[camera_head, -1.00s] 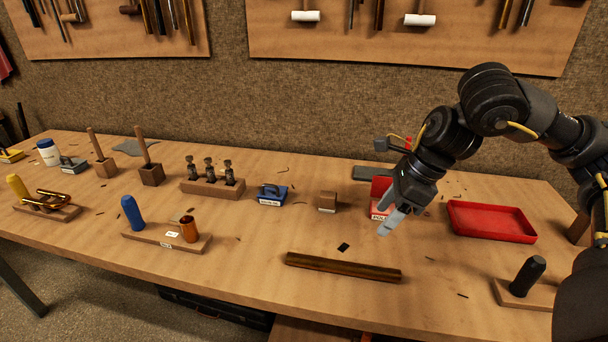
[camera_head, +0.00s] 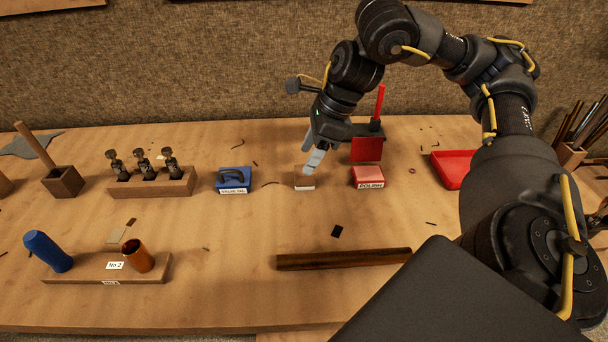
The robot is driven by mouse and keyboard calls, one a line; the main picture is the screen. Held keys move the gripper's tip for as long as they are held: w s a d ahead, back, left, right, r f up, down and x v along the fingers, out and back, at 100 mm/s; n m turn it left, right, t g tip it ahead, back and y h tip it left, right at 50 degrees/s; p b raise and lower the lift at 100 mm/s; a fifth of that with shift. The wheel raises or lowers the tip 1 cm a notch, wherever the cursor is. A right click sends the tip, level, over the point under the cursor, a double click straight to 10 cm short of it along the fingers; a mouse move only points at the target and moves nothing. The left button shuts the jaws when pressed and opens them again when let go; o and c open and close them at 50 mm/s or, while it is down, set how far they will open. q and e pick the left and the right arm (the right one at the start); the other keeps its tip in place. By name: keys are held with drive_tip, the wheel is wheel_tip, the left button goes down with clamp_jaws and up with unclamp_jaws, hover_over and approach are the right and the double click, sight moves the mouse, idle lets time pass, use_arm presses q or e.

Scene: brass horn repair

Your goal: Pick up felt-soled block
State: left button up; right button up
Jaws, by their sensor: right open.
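The felt-soled block (camera_head: 303,184) is a small brown wooden block with a pale strip along its bottom. It stands on the bench between the blue tin and the red POLISH box. My right gripper (camera_head: 313,160) reaches down from above, with its grey fingers open. The fingertips are in front of or just above the block and partly hide it. I cannot tell whether they touch it. My left gripper is not in view.
A blue box with a handle (camera_head: 233,178) stands left of the block, and a red POLISH box (camera_head: 367,177) stands close on its right. A dark wooden bar (camera_head: 344,259) lies nearer me. A red tray (camera_head: 453,168) sits further right.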

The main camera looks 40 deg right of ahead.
sight(301, 175)
drive_tip(key=shift+x, duration=0.75)
drive_tip(key=shift+f, duration=0.2)
drive_tip(key=shift+d+b+x, duration=0.1)
drive_tip(key=shift+b+x, duration=0.1)
drive_tip(key=shift+x, duration=1.1)
drive_tip(key=shift+d+b+x, duration=0.15)
drive_tip(key=shift+b+x, duration=0.05)
drive_tip(key=shift+x, duration=1.1)
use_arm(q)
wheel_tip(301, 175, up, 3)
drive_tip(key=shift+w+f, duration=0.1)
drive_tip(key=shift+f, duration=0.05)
use_arm(e)
drive_tip(key=shift+f, duration=0.1)
drive_tip(key=shift+s, duration=0.1)
drive_tip(key=c, duration=1.1)
drive_tip(key=shift+o, duration=0.2)
